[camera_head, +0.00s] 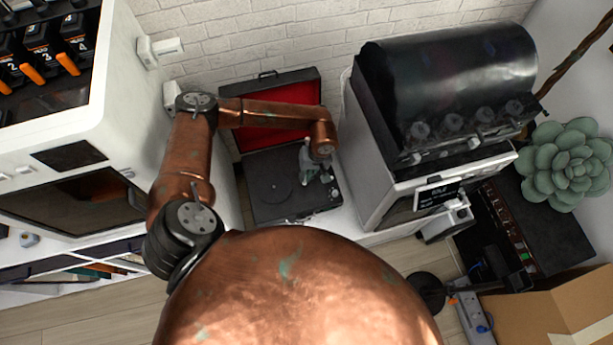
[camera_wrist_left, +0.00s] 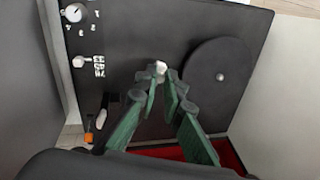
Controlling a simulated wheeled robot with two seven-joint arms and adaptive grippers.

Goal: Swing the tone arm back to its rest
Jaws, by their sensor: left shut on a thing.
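The record player (camera_head: 297,206) is an open black case with a red-lined lid (camera_head: 275,118). Its round dark platter (camera_head: 268,180) lies left of my left gripper (camera_head: 316,178), and it also shows in the wrist view (camera_wrist_left: 222,78). In the wrist view, the green fingers of my left gripper (camera_wrist_left: 160,82) close around a small pale end of the tone arm (camera_wrist_left: 161,67), beside the platter and off its edge. Most of the tone arm is hidden by the fingers. My right gripper is not in view.
A white machine with a black drum top (camera_head: 445,85) stands close on the right. A white cabinet (camera_head: 110,130) stands on the left. In the wrist view, a control strip with a knob (camera_wrist_left: 75,13) runs along the deck's left side. A brick wall is behind.

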